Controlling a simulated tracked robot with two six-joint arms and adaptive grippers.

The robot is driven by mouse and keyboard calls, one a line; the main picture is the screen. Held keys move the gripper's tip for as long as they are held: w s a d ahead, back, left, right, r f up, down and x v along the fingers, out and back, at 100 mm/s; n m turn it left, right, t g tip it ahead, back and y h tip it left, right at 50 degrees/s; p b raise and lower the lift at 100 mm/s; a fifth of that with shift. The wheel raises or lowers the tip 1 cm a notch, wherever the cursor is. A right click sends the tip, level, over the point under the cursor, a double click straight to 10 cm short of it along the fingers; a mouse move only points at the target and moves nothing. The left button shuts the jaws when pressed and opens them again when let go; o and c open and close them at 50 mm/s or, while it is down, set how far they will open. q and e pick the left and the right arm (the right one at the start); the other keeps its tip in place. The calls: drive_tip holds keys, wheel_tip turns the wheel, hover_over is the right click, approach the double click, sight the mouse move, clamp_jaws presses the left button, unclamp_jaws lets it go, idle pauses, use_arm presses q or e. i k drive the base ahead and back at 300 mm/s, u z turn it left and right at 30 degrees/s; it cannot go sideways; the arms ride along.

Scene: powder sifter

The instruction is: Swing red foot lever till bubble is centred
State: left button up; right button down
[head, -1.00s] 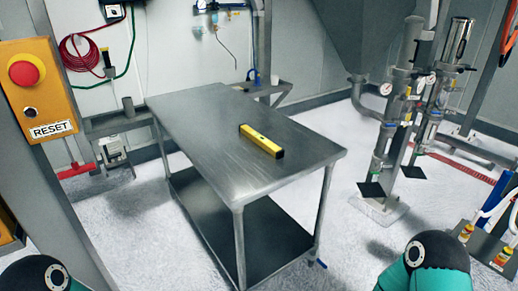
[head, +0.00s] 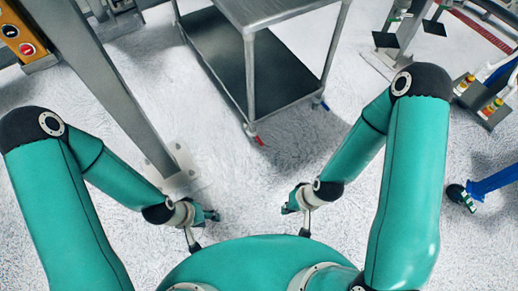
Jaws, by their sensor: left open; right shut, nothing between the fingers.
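A small red foot lever (head: 259,141) sticks out at the bottom of the near leg of the steel table (head: 275,8). A blue lever (head: 323,105) is at the foot of the leg to its right. My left gripper (head: 212,215) is open, low over the floor, below and left of the red lever and apart from it. My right gripper (head: 288,209) is shut and empty, below and slightly right of the red lever, also apart. The yellow level and its bubble are out of view now.
A thick grey post (head: 105,85) with a bolted floor plate stands left of the table. The table's lower shelf (head: 285,75) is close above the red lever. A blue-sleeved limb (head: 495,182) reaches in at the right edge. The white floor between my grippers and the lever is clear.

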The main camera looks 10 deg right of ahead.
sight(255, 135)
drive_tip(key=u, duration=0.45)
drive_tip(key=k, duration=0.95)
drive_tip(key=u, duration=0.1)
drive_tip(key=i, duration=0.65)
drive_tip(key=z, duration=0.75)
drive_tip(key=i, duration=1.45)
drive_tip(key=u, duration=0.85)
